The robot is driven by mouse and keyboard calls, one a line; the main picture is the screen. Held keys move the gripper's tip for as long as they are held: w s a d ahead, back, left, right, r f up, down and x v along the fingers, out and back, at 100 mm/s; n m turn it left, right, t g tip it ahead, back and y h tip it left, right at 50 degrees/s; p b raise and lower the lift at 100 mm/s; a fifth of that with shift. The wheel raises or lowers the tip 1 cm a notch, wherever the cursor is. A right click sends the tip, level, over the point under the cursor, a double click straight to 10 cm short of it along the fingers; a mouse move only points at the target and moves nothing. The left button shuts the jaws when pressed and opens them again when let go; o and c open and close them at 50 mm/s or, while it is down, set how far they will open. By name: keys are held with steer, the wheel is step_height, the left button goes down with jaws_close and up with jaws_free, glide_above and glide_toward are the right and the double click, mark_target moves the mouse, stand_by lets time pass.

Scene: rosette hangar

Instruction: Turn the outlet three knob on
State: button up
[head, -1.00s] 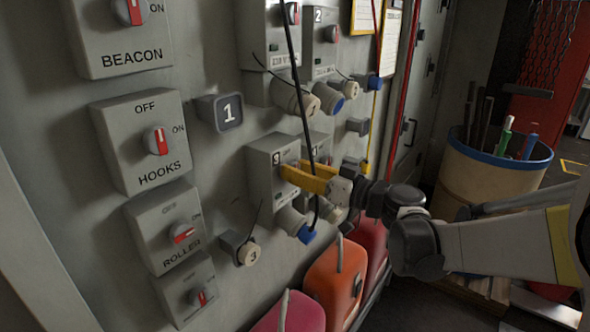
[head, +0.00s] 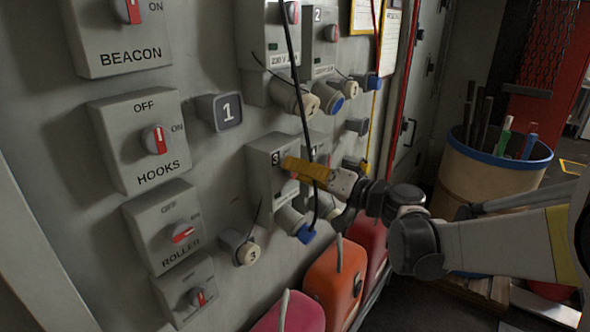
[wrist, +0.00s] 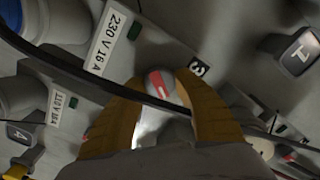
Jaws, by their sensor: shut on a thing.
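The outlet three box (head: 264,172), marked 3, is a grey box on the wall panel; its 3 label also shows in the wrist view (wrist: 198,68). Its round grey and red knob (wrist: 161,86) lies between my two yellow fingers in the wrist view. My gripper (head: 290,168) is at the front of this box and shut on the knob. In the head view the fingers hide most of the knob. A black cable (head: 303,110) hangs down across the box and crosses in front of the fingers in the wrist view (wrist: 85,80).
Outlet 2 (head: 320,45) and another outlet box sit above, with plugs below them. BEACON (head: 120,35), HOOKS (head: 140,140) and ROLLER (head: 165,225) switches are at left. An orange canister (head: 335,285) stands below. A bin of tools (head: 495,185) stands at right.

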steer(key=m, duration=0.5)
steer(key=shift+m, duration=0.3)
steer(key=m, duration=0.5)
steer(key=shift+f, duration=0.15)
stand_by(0.3)
steer(key=o, duration=1.2)
steer(key=v, duration=1.2)
